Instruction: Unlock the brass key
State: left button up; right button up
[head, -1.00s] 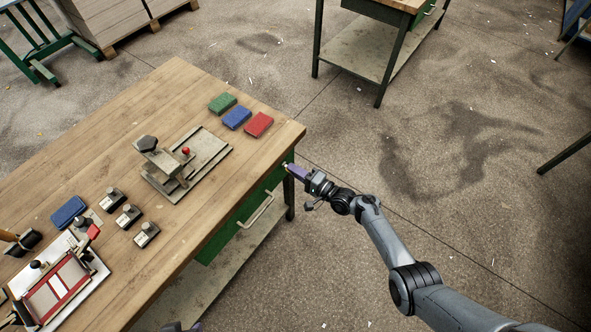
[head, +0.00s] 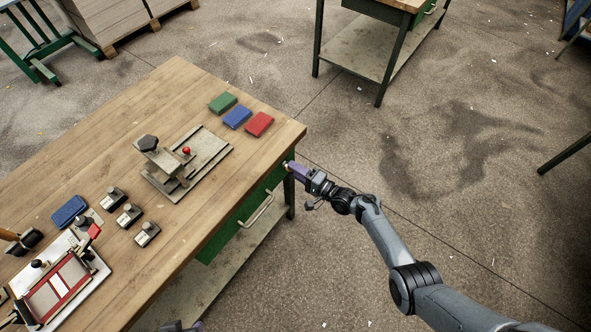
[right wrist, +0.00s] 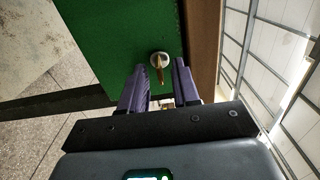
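The brass key (right wrist: 161,72) sticks out of a round silver lock (right wrist: 160,58) on the green drawer front (right wrist: 115,40) in the right wrist view. My right gripper (right wrist: 161,68) is open, with one purple finger on each side of the key and a visible gap on both sides. In the head view my right gripper (head: 290,169) points at the drawer front near the bench's right corner, and its fingers mostly hide the key there. A dark and purple piece at the bottom edge looks like part of my left gripper (head: 183,326); its fingers cannot be made out.
The wooden bench top (head: 235,150) overhangs the drawer. A drawer handle (head: 256,210) is left of my right gripper. The bench holds a press-like fixture (head: 170,170), green, blue and red blocks, small stamps and a red-framed board (head: 55,285). Open floor lies to the right.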

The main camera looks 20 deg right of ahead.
jog(key=p+v, duration=0.3)
jog(key=v, duration=0.7)
jog(key=shift+s+d, duration=0.25)
jog(key=shift+s, duration=0.05)
jog(key=shift+f, duration=0.1)
